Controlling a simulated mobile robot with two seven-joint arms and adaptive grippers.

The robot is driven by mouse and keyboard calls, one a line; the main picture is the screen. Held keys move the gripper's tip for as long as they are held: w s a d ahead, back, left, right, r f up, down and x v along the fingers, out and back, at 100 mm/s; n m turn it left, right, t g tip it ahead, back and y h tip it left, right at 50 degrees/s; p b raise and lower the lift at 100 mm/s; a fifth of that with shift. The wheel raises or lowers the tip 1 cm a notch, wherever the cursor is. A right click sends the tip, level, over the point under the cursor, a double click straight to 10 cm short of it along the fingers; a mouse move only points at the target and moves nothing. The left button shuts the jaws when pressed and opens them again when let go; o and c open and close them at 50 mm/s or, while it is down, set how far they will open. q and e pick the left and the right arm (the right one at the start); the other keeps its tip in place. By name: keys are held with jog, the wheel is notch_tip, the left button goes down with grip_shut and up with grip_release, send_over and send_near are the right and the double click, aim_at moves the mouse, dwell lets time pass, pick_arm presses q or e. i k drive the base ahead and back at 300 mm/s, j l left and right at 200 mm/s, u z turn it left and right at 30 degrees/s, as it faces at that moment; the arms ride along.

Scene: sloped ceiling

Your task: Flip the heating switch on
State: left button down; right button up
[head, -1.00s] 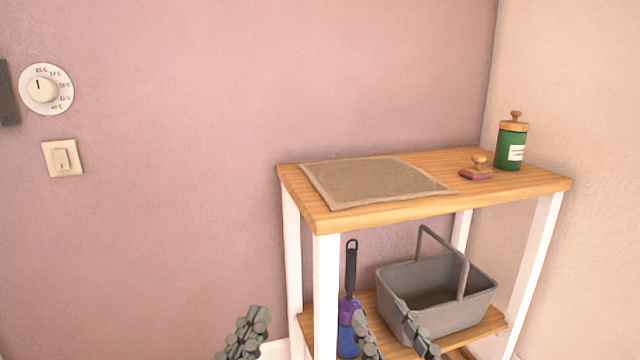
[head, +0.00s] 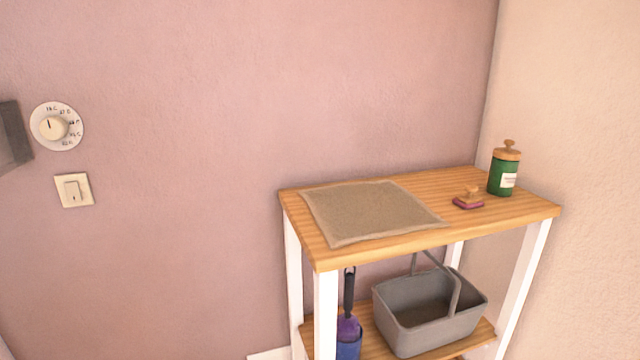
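A cream rocker switch (head: 74,190) in a square plate is on the pink wall at the left of the head view. Just above it is a round white dial (head: 56,127) with temperature markings and a cream knob. Which way the rocker is tipped is too small to tell for sure. Neither of my grippers is in the head view.
A wooden-topped shelf (head: 470,233) with white legs stands in the right corner. It bears a beige mat (head: 370,211), a pink-based stamp-like item (head: 468,199) and a green jar (head: 503,170). A grey basket (head: 430,325) sits below. The wall around the switch is clear.

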aim_at(72, 188)
jog(key=j+u, duration=0.1)
jog(key=u, duration=0.65)
jog(key=j+u, duration=0.2)
jog(key=u, duration=0.15)
jog(key=k+j+z, duration=0.1)
jog(key=k, duration=0.1)
